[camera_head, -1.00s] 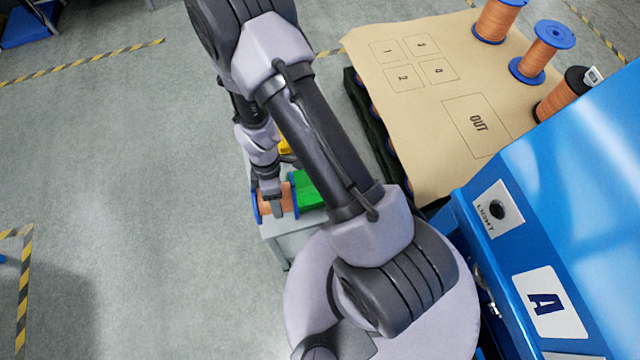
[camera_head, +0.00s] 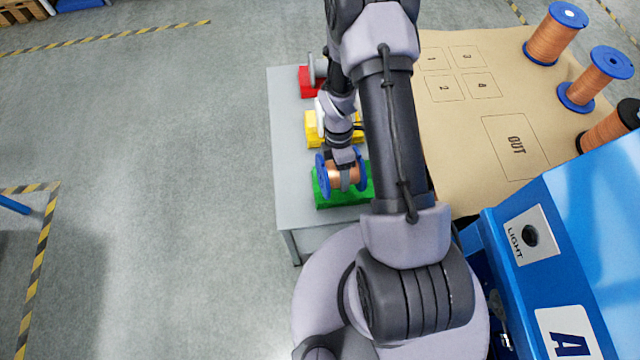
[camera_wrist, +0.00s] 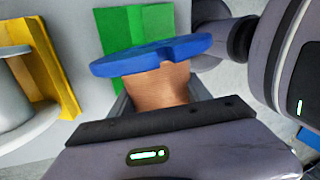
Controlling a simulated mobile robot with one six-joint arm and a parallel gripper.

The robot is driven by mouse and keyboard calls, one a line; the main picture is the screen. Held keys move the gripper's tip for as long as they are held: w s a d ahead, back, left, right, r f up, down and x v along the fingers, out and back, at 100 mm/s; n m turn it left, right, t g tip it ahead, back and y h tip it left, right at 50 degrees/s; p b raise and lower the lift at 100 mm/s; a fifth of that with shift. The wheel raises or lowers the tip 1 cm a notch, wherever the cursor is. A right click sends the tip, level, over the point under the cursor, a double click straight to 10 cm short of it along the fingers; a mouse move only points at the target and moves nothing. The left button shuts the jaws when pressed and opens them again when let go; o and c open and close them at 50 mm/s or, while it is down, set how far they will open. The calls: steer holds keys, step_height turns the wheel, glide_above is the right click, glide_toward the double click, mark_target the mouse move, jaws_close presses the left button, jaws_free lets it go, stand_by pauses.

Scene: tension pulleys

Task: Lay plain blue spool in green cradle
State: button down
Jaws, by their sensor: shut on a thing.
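My gripper (camera_head: 345,170) is shut on the blue spool (camera_head: 324,176), which has blue flanges and copper winding. The spool lies on its side, over the green cradle (camera_head: 362,190). In the wrist view the spool's blue flange (camera_wrist: 150,56) and copper winding (camera_wrist: 158,88) show between my jaws, with the green cradle (camera_wrist: 118,30) behind. I cannot tell whether the spool touches the cradle. My gripper and arm hide part of the cradle.
The grey table (camera_head: 290,135) also bears a yellow cradle (camera_head: 313,128) with a white spool and a red cradle (camera_head: 306,84) with a grey spool. Several copper spools stand on the brown-topped bench (camera_head: 450,115) at right. The blue machine (camera_head: 590,210) stands at lower right.

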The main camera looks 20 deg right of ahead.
steer(key=shift+w+d, duration=0.15)
steer(key=shift+d, duration=0.7)
steer(key=f+b, duration=0.1)
steer(key=f, duration=0.1)
steer(key=f+b, duration=0.1)
steer(key=shift+d+f, duration=0.2)
steer(key=shift+f, duration=0.15)
steer(key=shift+r, duration=0.1)
steer(key=shift+c, duration=2.4)
jaws_free()
steer(key=w+a+r+m+t+p, duration=0.1)
steer(key=w+r+m+p, duration=0.15)
steer(key=r, duration=1.05)
steer(key=w+a+r+m+t+p, duration=0.1)
steer(key=w+a+r+m+p, duration=0.15)
steer(key=r, duration=0.95)
steer(key=s+a+r+m+t, duration=0.3)
steer(key=s+a+r+m, duration=0.2)
steer(key=s+r+m, duration=0.3)
steer(key=s+a+r+m+t+y, duration=0.1)
steer(key=s+a+r+m+t, duration=0.2)
steer(key=r, duration=1)
steer(key=s+a+m, duration=0.3)
steer(key=s+m, duration=0.1)
steer(key=s, duration=0.1)
steer(key=shift+a+m+t+y, duration=0.2)
steer(key=shift+m+t+y, duration=0.1)
steer(key=shift+m+t, duration=0.1)
